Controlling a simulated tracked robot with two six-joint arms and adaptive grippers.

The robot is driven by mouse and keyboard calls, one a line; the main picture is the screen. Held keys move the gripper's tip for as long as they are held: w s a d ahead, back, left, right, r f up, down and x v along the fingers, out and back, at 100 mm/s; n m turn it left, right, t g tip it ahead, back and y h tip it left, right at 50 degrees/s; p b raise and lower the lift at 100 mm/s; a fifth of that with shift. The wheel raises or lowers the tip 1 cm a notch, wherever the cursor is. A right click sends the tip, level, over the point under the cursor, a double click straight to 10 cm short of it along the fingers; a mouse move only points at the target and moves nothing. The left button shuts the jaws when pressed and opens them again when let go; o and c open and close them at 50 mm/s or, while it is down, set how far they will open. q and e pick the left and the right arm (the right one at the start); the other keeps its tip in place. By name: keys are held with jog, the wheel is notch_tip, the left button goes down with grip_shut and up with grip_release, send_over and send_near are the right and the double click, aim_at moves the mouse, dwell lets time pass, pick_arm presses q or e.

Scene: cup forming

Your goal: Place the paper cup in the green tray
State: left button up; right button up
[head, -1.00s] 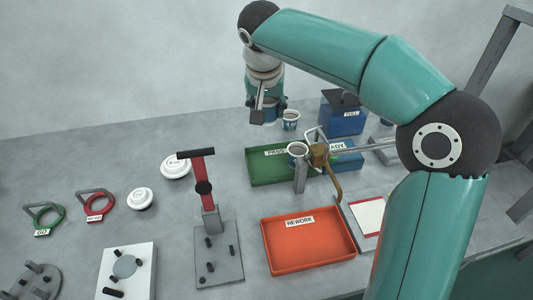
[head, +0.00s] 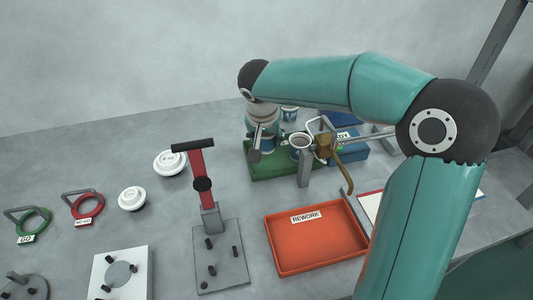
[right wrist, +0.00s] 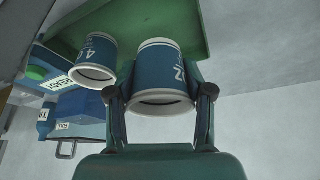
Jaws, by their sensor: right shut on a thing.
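My right gripper (head: 260,144) is shut on a blue and white paper cup (head: 269,143), which it holds upright at the green tray (head: 284,174). In the right wrist view the held cup (right wrist: 160,62) sits between both fingers, with the green tray (right wrist: 205,25) behind it. I cannot tell whether the cup's base touches the tray. My gripper and the cup hide part of the tray. A second cup (head: 289,113) stands behind, and a third (head: 300,141) is at a grey post by the tray's front right. My left gripper is not in view.
A brass-coloured fixture (head: 325,146) with a metal bar stands close to the green tray's right side, by a blue tray (head: 352,153). The orange REWORK tray (head: 315,243) in front is empty. A red-handled stand (head: 203,185) is at the left.

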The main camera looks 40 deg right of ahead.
aim_at(266, 151)
jog(key=shift+f+b, duration=0.3)
jog(key=shift+f, duration=2.1)
jog(key=shift+f, duration=0.2)
jog(key=o, duration=0.5)
jog(key=shift+r, duration=0.1)
jog(key=shift+o, duration=0.2)
jog(key=shift+r, duration=0.25)
jog(key=p+v, duration=0.1)
jog(key=v, duration=1.1)
jog(key=shift+f, duration=0.15)
